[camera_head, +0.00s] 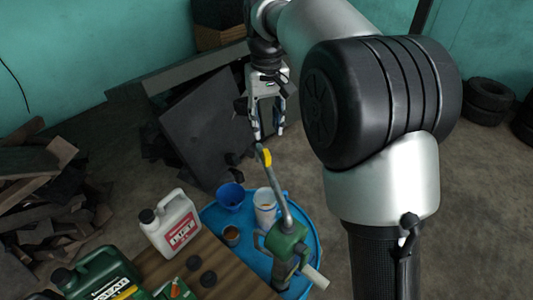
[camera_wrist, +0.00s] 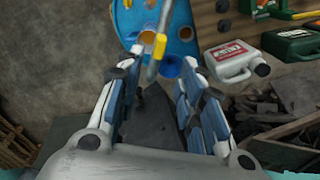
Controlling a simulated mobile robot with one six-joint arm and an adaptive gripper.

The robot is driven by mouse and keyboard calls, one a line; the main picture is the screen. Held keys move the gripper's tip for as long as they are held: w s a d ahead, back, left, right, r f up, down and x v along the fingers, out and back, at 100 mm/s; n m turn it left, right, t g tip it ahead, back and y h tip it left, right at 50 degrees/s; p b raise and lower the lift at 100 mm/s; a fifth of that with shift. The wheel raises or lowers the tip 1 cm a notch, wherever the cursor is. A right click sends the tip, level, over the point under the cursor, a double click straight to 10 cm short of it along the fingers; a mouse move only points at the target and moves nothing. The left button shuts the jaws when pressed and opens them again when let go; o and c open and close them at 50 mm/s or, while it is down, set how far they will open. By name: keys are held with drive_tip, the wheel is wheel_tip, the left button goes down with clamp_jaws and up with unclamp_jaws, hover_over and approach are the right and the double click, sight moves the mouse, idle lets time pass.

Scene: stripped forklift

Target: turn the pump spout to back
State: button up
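The green pump (camera_head: 286,238) stands on the blue drum (camera_head: 313,232). Its grey spout (camera_head: 279,193) rises toward the back and a little left, with a yellow band (camera_head: 266,157) near its tip. A pale crank handle (camera_head: 315,276) sticks out at the pump's lower right. My gripper (camera_head: 268,132) is open and empty, just above and behind the spout's tip. In the wrist view the spout (camera_wrist: 165,17) and yellow band (camera_wrist: 160,46) show at the top, and the tip reaches toward the gap between the open fingers (camera_wrist: 163,68). Contact cannot be told.
A white jug (camera_head: 171,224) and green canister (camera_head: 101,275) are at the left. Dark panels (camera_head: 205,135) lean behind. Scrap wood (camera_head: 40,185) lies far left.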

sight(267, 152)
wheel_tip(267, 152, down, 11)
drive_tip(key=shift+f, duration=0.2)
drive_tip(key=shift+c, duration=0.2)
clamp_jaws()
idle(0.4)
idle(0.3)
